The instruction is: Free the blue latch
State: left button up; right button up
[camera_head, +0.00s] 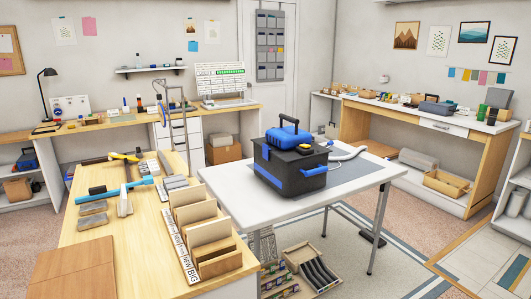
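A black toolbox (290,170) with blue parts stands upright on the white table (235,205) in the middle of the view. The lid looks down; the latch's exact state is too small to tell. Neither of my grippers shows in the head view.
A white curved object (346,153) lies behind the toolbox on a grey mat (355,174). A wooden bench (130,238) with tools and a sheet rack (207,238) stands at the left. The table's front left is clear.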

aim_at(266, 148)
jog(key=u, duration=0.5)
jog(key=i+l+u, duration=0.25)
jog(key=l+u, duration=0.2)
jog(key=l, duration=0.15)
jog(key=l+u, duration=0.25)
jog(key=i+l+u, duration=0.2)
jog(key=l, duration=0.95)
jog(key=l+u, duration=0.2)
jog(key=l, duration=2.4)
jog(key=i, duration=0.05)
